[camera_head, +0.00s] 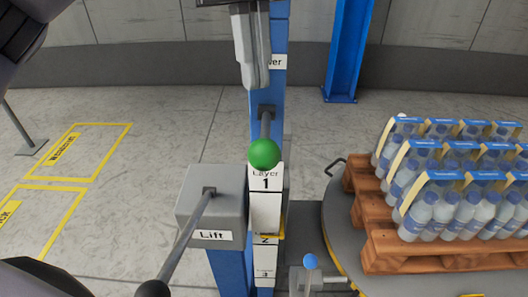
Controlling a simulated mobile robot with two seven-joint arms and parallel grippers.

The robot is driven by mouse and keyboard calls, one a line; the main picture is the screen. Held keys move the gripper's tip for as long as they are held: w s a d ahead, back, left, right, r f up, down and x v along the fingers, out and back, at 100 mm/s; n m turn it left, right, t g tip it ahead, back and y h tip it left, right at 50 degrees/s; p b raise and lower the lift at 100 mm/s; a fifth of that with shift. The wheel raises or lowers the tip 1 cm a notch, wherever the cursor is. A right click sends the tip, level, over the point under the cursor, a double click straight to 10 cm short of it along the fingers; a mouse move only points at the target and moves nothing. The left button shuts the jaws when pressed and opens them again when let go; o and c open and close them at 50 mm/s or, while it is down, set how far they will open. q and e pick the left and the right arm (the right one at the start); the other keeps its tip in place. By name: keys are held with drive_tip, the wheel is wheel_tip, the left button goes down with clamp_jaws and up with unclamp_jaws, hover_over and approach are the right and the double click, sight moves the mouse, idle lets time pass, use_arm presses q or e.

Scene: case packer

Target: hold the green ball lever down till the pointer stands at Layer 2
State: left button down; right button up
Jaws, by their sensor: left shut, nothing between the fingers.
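The green ball (264,154) sits on the end of a short grey rod that comes out of a blue post (270,95). Below the ball is a white scale (265,210) headed Layer, marked 1, 2 and 3 downwards. A thin yellow mark (267,238) shows at the top of the 2 field; I cannot tell for sure whether it is the pointer. My left gripper (256,86) points down in front of the post, shut and empty. In the picture its tips are above the ball, apart from it. My right gripper is not in view.
A grey box labelled Lift (212,215) carries a lever with a black ball (152,290). A small blue ball lever (310,261) stands at lower right. A wooden pallet (390,248) with bottle packs is at right. Yellow-marked floor at left is clear.

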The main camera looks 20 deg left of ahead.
sight(265, 129)
use_arm(q)
drive_tip(key=shift+f, duration=0.15)
idle(0.3)
drive_tip(key=b+x, duration=0.6)
drive_tip(key=shift+f, duration=0.1)
drive_tip(key=shift+s+d+f+b, duration=0.1)
drive_tip(key=shift+f+b, duration=0.15)
drive_tip(key=shift+b, duration=0.25)
drive_tip(key=shift+f, duration=0.15)
